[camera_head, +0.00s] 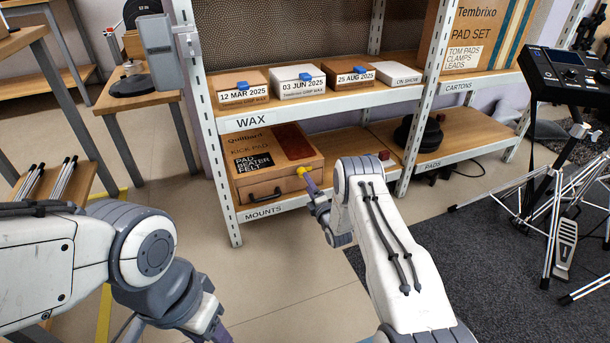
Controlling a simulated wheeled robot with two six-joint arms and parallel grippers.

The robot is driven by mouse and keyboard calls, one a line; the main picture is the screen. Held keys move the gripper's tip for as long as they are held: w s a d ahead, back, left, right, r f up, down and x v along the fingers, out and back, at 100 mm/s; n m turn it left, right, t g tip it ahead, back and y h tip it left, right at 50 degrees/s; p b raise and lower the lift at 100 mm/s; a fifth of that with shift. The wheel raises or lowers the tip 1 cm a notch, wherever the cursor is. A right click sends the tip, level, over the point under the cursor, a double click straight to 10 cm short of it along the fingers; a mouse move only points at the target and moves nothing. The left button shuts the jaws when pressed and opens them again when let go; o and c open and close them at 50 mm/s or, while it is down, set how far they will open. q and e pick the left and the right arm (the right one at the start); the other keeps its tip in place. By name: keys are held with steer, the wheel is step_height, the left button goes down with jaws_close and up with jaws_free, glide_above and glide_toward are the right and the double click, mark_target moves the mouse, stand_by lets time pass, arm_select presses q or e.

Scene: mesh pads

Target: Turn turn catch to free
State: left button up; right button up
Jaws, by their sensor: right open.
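A wooden case (243,172) marked KICK PAD stands on the lower shelf, with a dark handle (264,196) on its front. A small yellow piece (302,172), which looks like the turn catch, shows at the case's front right edge. Its exact angle is too small to tell. My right gripper (309,182) is open, with its purple fingers right at the yellow piece; I cannot tell whether they touch it. My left gripper (218,333) hangs low at the bottom edge, away from the case, mostly cut off, so its jaws cannot be judged.
The upper shelf (300,108) above the case holds several labelled boxes. A small red-topped item (384,155) and a dark round pad (418,134) sit right of the case. A shelf post (213,150) stands at left.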

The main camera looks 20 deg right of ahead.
steer(key=s+p, duration=0.2)
steer(key=s, duration=0.3)
steer(key=shift+s+d, duration=0.1)
steer(key=shift+s, duration=0.3)
steer(key=shift+w, duration=0.1)
